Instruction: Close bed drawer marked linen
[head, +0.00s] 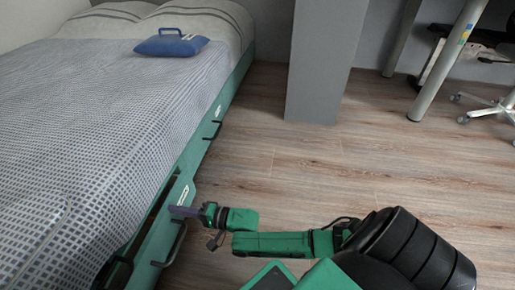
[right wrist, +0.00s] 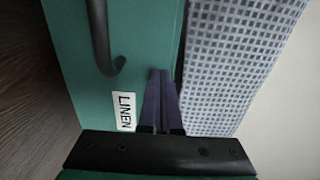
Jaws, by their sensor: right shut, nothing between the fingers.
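The linen drawer (head: 165,225) is in the green side of the bed, at the lower left of the head view. It stands out a little, with a dark gap behind its front. In the right wrist view its green front (right wrist: 75,75) carries a white "LINEN" label (right wrist: 125,113) and a black bar handle (right wrist: 103,42). My right gripper (head: 182,211) is shut and empty at the upper edge of the front, close to the label. Its purple fingers (right wrist: 160,78) overlap the front near that edge; I cannot tell whether they touch it. My left gripper is not in view.
The bed (head: 110,95) has a checked cover and a blue bag-like object (head: 171,44) on it. Another drawer handle (head: 212,130) shows farther along the bed side. A grey pillar (head: 322,65) and a wheeled chair base (head: 490,105) stand beyond clear wooden floor (head: 285,165).

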